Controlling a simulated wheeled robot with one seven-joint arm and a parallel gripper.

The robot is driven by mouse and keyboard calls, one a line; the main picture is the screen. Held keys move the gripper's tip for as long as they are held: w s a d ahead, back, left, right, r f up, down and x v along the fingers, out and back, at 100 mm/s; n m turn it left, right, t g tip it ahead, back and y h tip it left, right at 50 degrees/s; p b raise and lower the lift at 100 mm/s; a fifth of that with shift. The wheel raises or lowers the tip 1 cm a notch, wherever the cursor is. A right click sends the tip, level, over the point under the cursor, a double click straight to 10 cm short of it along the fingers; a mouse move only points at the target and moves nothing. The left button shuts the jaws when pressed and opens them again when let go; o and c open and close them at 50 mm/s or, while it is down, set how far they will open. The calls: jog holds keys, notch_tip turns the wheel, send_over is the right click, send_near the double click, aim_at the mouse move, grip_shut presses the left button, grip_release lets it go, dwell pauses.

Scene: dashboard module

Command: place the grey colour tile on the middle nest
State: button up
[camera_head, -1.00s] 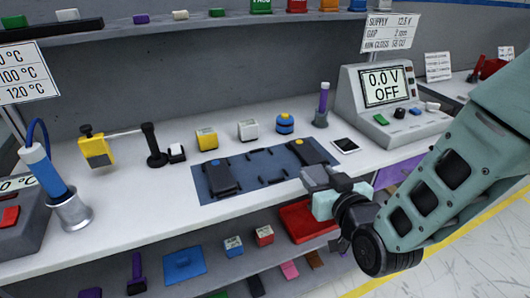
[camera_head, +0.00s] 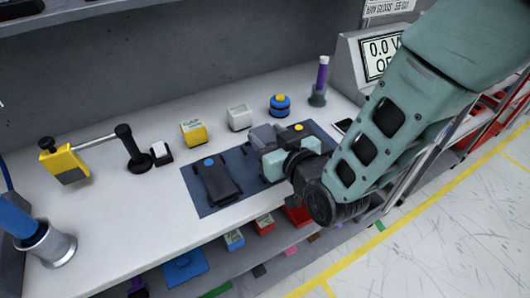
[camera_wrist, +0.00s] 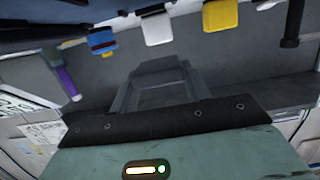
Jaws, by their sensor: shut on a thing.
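My gripper (camera_head: 265,138) is over the blue mat (camera_head: 250,188), between two dark devices. It is shut on a grey piece, which I take as the grey colour tile; grey fingers and tile are hard to tell apart. The gripper also shows in the wrist view (camera_wrist: 160,85). A dark device with a blue dot (camera_head: 217,182) lies on the left of the mat. One with a yellow dot (camera_head: 299,128) is at the right, partly hidden. The middle nest is mostly hidden behind my gripper; I cannot tell whether the tile touches it.
Behind the mat stand a yellow block (camera_head: 193,133), a white block (camera_head: 239,118), a blue round piece (camera_head: 280,106) and a purple tube (camera_head: 322,75). A black stand (camera_head: 130,148) and yellow piece (camera_head: 65,165) are left. The display unit (camera_head: 382,58) is at the right.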

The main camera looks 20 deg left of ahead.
jog(key=shift+f+p, duration=0.35)
jog(key=shift+f, duration=2.9)
jog(key=shift+f, duration=0.15)
jog(key=o, duration=1)
jog(key=shift+r, duration=0.25)
jog(key=b+v, duration=0.3)
jog(key=v, duration=0.9)
jog(key=shift+f, duration=0.15)
